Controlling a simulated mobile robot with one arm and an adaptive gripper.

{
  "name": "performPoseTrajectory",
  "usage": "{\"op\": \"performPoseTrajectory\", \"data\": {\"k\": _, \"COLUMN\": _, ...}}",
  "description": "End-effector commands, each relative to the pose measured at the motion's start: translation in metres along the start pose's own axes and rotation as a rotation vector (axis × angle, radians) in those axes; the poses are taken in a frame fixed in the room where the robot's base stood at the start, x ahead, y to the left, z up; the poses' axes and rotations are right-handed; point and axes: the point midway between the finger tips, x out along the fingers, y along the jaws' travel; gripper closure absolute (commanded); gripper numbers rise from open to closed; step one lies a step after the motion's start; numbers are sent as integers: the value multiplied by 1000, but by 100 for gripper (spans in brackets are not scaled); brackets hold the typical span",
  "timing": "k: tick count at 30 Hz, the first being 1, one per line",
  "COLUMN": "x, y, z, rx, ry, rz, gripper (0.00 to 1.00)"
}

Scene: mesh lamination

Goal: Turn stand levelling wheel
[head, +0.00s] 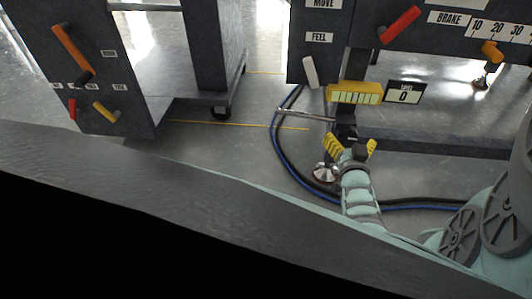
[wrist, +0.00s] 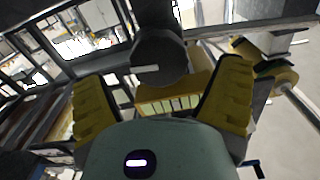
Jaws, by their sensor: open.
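My gripper (head: 352,147) is open, with its yellow ridged fingers spread below the stand's yellow scale block (head: 355,94). In the wrist view a dark round wheel (wrist: 160,52) with a white mark on its face lies ahead, between the two fingers and apart from both. The yellow scale block (wrist: 168,104) shows behind and below it, between the fingers. In the head view the wheel cannot be told clearly from the dark parts just above my fingers.
A metal rod (head: 304,115) sticks out left of the scale block. A round metal foot (head: 326,172) stands near my gripper. Blue and black hoses (head: 281,150) curve over the floor. The panel (head: 440,40) above carries red and orange levers. Another cabinet (head: 105,65) stands left.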

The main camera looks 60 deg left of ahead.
Motion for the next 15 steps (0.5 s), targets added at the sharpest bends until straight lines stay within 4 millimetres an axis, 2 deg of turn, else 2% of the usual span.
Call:
{"op": "performPoseTrajectory", "data": {"k": 1, "x": 10, "y": -1, "z": 6, "rx": 0, "ry": 1, "rz": -5, "gripper": 10}}
{"op": "performPoseTrajectory", "data": {"k": 6, "x": 30, "y": -1, "z": 4, "rx": 0, "ry": 0, "rz": -4, "gripper": 10}}
{"op": "performPoseTrajectory", "data": {"k": 15, "x": 38, "y": -2, "z": 2, "rx": 1, "ry": -5, "rz": -3, "gripper": 10}}
